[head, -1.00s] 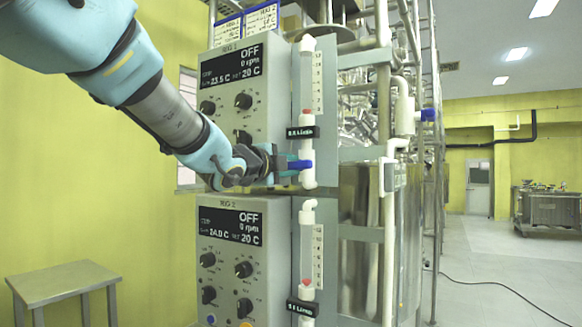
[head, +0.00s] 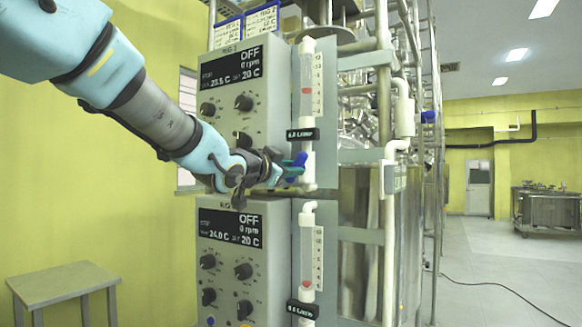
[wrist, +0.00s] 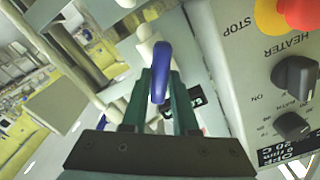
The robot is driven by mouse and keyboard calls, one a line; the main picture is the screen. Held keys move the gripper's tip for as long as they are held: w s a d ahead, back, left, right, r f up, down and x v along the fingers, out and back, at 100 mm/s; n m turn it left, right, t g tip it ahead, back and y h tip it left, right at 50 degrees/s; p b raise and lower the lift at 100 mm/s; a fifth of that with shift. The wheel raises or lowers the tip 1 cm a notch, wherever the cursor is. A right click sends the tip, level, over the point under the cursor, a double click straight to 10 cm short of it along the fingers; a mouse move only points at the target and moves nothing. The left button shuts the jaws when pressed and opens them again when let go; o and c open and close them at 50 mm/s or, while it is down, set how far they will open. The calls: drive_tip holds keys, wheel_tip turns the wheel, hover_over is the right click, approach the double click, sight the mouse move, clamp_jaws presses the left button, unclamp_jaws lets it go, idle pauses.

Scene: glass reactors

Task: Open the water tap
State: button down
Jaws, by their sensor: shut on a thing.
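The water tap has a blue handle (head: 299,160) on the white vertical pipe of the upper flow meter (head: 306,85), beside the RIG 1 panel. My gripper (head: 288,170) reaches it from the left and is shut on the handle. In the wrist view the blue handle (wrist: 161,62) sits between the two green fingers of my gripper (wrist: 160,85). The handle is tilted in the head view. Its joint with the pipe is partly hidden by the fingers.
The RIG 1 panel (head: 227,100) is close behind my gripper, with the RIG 2 panel (head: 230,265) below. Another blue handle (head: 429,117) is on piping to the right. A small metal table (head: 62,279) stands at lower left. Open floor lies far right.

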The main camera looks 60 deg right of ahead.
drive_tip(key=n+p, duration=0.1)
drive_tip(key=n, duration=0.4)
drive_tip(key=shift+n, duration=0.4)
idle(0.4)
drive_tip(key=c, duration=0.7)
unclamp_jaws()
drive_tip(key=shift+a, duration=0.15)
drive_tip(key=a+b, duration=0.2)
drive_tip(key=a, duration=0.8)
drive_tip(key=shift+a, duration=0.25)
